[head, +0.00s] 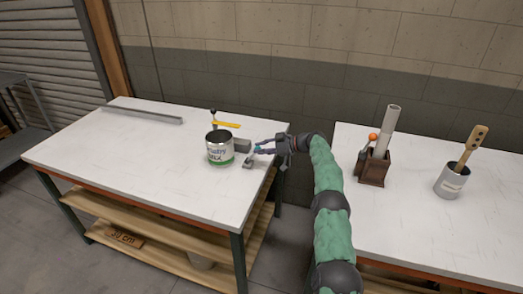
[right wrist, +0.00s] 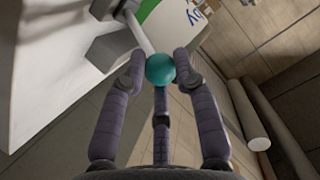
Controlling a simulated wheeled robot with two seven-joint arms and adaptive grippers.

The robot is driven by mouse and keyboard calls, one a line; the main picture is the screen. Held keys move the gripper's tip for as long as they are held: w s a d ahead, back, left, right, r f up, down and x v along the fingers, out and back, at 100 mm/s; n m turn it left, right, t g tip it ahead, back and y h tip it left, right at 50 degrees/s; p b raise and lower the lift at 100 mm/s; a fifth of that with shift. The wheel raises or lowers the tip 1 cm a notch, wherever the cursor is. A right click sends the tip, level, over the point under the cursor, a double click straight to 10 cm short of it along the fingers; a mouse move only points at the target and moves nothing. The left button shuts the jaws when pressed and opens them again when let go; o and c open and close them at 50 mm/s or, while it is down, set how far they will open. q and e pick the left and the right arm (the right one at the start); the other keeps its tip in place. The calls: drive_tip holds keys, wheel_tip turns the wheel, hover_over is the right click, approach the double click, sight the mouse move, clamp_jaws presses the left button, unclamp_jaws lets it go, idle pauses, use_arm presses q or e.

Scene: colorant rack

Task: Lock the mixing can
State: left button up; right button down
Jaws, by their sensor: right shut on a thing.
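The mixing can (head: 220,155) is an open white metal can with green and dark lettering. It stands upright on the left table, and part of its label shows at the top of the right wrist view (right wrist: 182,22). My right gripper (head: 259,149) is just right of the can, its fingers shut around a teal ball knob (right wrist: 160,68). The knob caps a pale rod (right wrist: 141,36) that runs to a grey block (right wrist: 108,50) beside the can. A yellow lever (head: 226,124) and a dark knobbed post (head: 213,114) show behind the can. My left gripper is out of view.
A grey bar (head: 140,115) lies at the left table's back. A gap separates it from the right table (head: 420,235), which holds a brown wooden holder (head: 374,168) and a grey pot (head: 450,182) with a wooden-handled tool. The left table's front left is clear.

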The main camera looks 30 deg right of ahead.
drive_tip(key=c, duration=1.2)
unclamp_jaws()
drive_tip(key=shift+f, duration=0.15)
drive_tip(key=v, duration=1.2)
drive_tip(key=shift+w, duration=0.1)
